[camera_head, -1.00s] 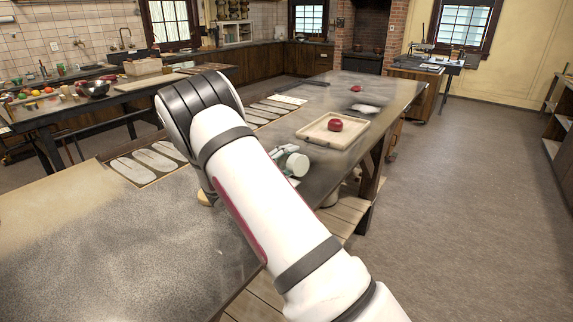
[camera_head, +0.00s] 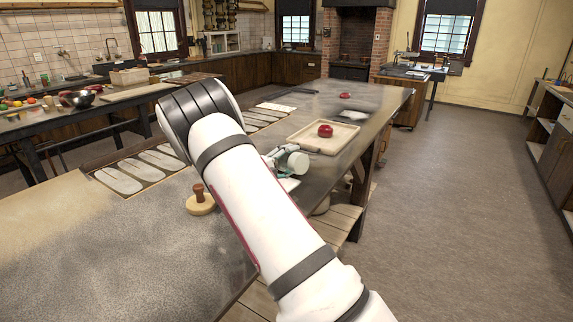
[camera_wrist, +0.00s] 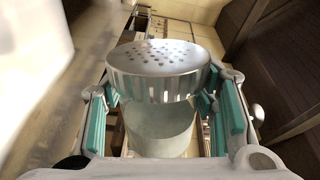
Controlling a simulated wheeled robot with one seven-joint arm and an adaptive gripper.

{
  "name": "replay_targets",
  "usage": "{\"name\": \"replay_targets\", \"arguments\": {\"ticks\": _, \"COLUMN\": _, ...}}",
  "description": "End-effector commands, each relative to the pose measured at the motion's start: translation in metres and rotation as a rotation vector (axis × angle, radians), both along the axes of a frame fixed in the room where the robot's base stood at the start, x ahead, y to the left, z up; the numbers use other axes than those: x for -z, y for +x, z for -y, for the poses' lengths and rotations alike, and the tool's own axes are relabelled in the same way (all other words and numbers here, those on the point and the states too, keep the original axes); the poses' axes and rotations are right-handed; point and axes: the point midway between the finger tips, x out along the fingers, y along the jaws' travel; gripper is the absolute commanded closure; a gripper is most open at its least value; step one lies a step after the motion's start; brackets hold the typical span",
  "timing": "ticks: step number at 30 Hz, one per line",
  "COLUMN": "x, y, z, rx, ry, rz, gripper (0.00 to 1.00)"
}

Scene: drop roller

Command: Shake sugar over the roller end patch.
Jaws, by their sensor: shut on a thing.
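My gripper (camera_wrist: 165,117) is shut on a sugar shaker (camera_wrist: 165,140), a clear cylinder with a perforated metal lid. In the wrist view the teal finger pads lie on both sides of it, and pale contents show below the lid. In the head view the shaker (camera_head: 298,162) and gripper (camera_head: 283,158) show just right of my arm, near the right edge of the long table (camera_head: 130,250). The shaker appears tilted there. I cannot tell which part of the tabletop is the roller end patch; my arm hides part of the table.
A round wooden tool with a knob (camera_head: 200,202) stands on the table left of my arm. A pale tray (camera_head: 345,138) with a red object (camera_head: 325,131) lies beyond the gripper. Several pale slabs lie along the far-left edge. The floor to the right is clear.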

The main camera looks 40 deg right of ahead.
Motion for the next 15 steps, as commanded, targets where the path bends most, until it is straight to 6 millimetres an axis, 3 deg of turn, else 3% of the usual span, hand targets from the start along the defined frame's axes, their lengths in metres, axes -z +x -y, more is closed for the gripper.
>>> {"name": "replay_targets", "arguments": {"ticks": 15, "x": 0.0, "y": 0.01, "z": 0.027, "rx": 0.001, "ry": -0.002, "rz": 0.001, "gripper": 0.82}}
